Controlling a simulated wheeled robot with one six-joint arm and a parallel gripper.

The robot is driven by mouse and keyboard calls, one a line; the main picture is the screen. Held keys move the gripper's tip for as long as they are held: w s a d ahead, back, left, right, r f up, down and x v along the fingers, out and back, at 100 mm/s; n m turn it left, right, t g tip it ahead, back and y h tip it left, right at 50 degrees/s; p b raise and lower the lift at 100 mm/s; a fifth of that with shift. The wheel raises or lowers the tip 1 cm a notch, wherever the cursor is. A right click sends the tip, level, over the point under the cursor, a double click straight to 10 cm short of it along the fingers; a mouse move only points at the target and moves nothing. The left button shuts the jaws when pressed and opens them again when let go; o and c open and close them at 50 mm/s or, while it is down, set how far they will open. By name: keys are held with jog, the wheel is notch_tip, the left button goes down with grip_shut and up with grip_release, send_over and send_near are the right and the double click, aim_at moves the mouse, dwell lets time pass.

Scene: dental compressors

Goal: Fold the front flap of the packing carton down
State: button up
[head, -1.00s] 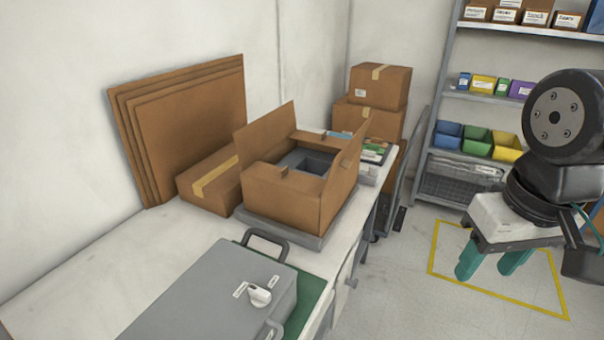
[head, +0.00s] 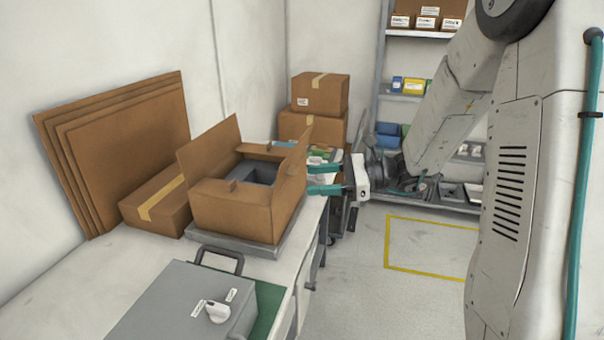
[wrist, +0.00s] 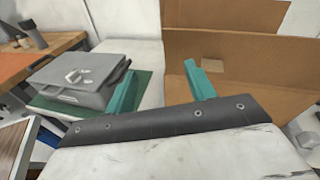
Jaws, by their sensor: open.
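The packing carton (head: 232,209) sits open on a grey platform on the bench, with a grey item (head: 252,172) inside. Its short end flaps lie folded inward. The tall flap on the wall side (head: 208,146) stands up, leaning outward. The aisle-side flap, which I take as the front flap (head: 291,172), also stands up; it fills the right of the wrist view (wrist: 240,85). My gripper (head: 310,178) is open and empty, its teal fingers just right of this flap. In the wrist view its right finger overlaps the flap; I cannot tell whether they touch.
A grey case (head: 185,305) on a green mat lies at the near end of the bench. A closed carton (head: 155,207) and leaning cardboard sheets (head: 125,150) stand by the wall. Stacked boxes (head: 318,95) stand behind. The marked floor (head: 425,248) is clear.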

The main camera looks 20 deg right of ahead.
aim_at(295, 171)
jog(key=w+d+f+m+t, duration=0.3)
jog(key=w+d+m+t, duration=0.1)
jog(key=d, duration=0.1)
jog(key=shift+m+h, duration=0.3)
jog(key=x, duration=0.8)
jog(key=shift+w+d, duration=0.2)
jog(key=shift+w, duration=0.1)
grip_shut()
jog(key=shift+d, duration=0.1)
